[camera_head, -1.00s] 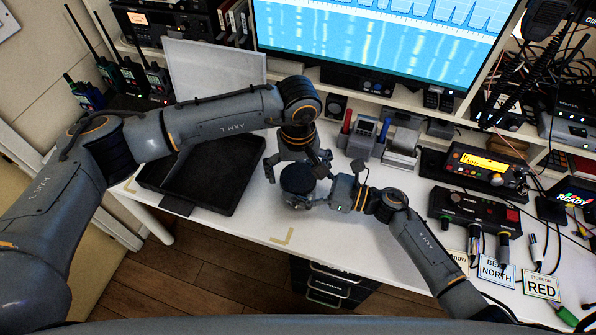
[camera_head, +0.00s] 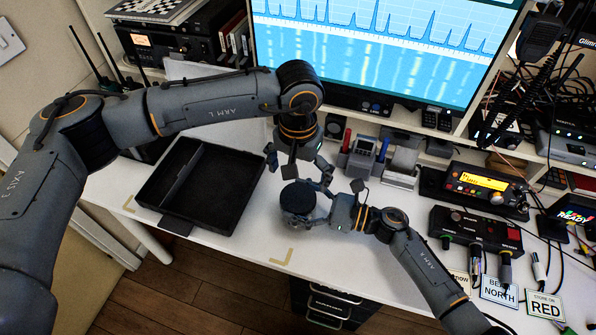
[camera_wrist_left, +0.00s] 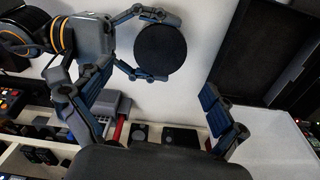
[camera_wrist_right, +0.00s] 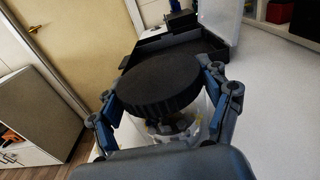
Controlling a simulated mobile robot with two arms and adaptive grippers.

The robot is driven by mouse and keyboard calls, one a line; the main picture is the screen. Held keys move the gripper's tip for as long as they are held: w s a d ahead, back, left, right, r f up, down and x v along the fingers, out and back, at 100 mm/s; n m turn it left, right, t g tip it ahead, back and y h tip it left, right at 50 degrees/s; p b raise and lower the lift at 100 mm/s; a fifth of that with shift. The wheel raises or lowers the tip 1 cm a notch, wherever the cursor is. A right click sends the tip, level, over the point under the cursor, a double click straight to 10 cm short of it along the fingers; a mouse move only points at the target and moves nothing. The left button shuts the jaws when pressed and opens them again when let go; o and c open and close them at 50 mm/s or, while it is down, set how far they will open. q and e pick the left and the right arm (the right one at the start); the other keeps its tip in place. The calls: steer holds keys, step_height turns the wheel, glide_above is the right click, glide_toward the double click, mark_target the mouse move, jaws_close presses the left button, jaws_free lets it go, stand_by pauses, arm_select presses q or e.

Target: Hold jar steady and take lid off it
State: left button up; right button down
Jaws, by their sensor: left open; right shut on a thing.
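The jar (camera_head: 299,217) stands on the white desk with its round black lid (camera_head: 297,197) on top. In the right wrist view the lid (camera_wrist_right: 160,84) has a ribbed edge, and the clear jar (camera_wrist_right: 198,115) shows below it with small contents. My right gripper (camera_head: 306,214) is shut around the jar's sides, below the lid. My left gripper (camera_head: 297,172) is open and empty, above and behind the jar, pointing down. In the left wrist view the lid (camera_wrist_left: 160,51) lies beyond the open fingers (camera_wrist_left: 150,100), apart from them.
A black tray (camera_head: 212,225) with a divider lies left of the jar. Behind are a small organizer with pens (camera_head: 362,158) and a monitor (camera_head: 380,50). A radio (camera_head: 485,185) and a switch box (camera_head: 475,232) stand at right. The desk's front edge is close to the jar.

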mark_target(298, 197)
arm_select(q)
steer(key=m, duration=0.2)
steer(key=shift+r+m, duration=0.3)
steer(key=shift+m, duration=0.1)
steer(key=shift+f, duration=3.9)
steer(key=c, duration=1.2)
steer(key=n, duration=1)
steer(key=o, duration=1.3)
